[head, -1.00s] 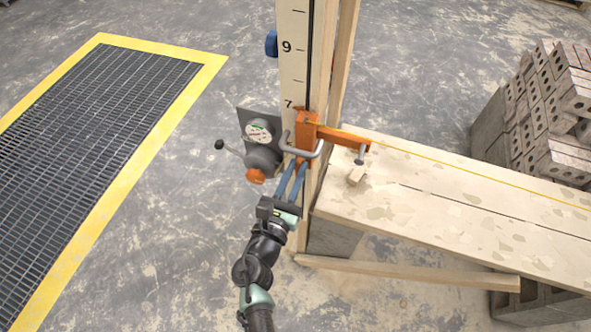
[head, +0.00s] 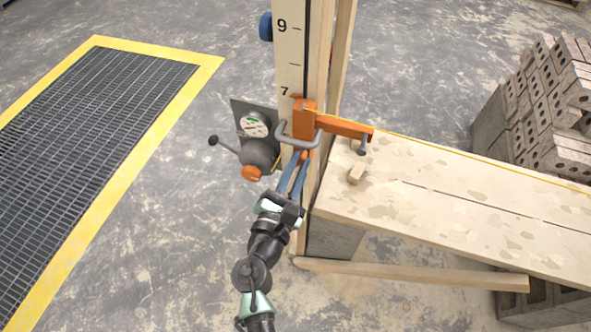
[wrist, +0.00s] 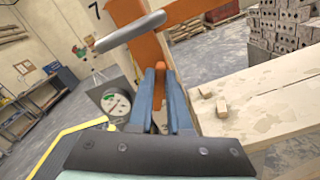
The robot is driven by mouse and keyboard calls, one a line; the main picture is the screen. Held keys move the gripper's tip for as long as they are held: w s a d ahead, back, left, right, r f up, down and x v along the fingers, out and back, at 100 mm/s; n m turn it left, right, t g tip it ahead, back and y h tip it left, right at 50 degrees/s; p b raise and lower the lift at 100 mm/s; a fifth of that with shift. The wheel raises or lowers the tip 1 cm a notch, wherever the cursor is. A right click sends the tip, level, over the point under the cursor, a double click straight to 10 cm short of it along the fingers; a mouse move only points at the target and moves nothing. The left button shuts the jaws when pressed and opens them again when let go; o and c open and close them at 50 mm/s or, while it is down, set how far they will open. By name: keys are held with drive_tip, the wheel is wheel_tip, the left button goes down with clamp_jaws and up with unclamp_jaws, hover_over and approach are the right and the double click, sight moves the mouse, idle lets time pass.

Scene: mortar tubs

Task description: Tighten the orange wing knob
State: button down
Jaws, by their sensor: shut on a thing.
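The orange wing knob (wrist: 160,68) shows between the fingertips in the wrist view, below the orange clamp body. My gripper (wrist: 158,88) is shut on it, with one blue finger on each side, hiding most of the knob. In the head view my gripper (head: 301,160) reaches up to the underside of the orange clamp (head: 304,122), just below its grey bent handle (head: 296,141). The clamp sits on the upright numbered post (head: 291,62), near the 7 mark. Its orange arm (head: 345,129) points right over the planks.
A gauge (head: 254,126) with a lever and an orange round cap (head: 251,173) stands close left of my gripper. Bricks (head: 550,105) are stacked at far right. A yellow-edged floor grate (head: 90,120) lies left.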

drive_tip(key=m+b, duration=0.3)
drive_tip(key=m, duration=0.1)
drive_tip(key=m+b, duration=0.4)
drive_tip(key=f+m+b, duration=0.1)
drive_tip(key=m+b, duration=0.2)
drive_tip(key=m, duration=0.1)
drive_tip(key=shift+s+d+f, duration=0.1)
drive_tip(key=shift+d, duration=0.15)
drive_tip(key=shift+b, duration=0.35)
drive_tip(key=c, duration=0.9)
unclamp_jaws()
drive_tip(key=shift+o, duration=0.2)
drive_tip(key=shift+f, duration=0.1)
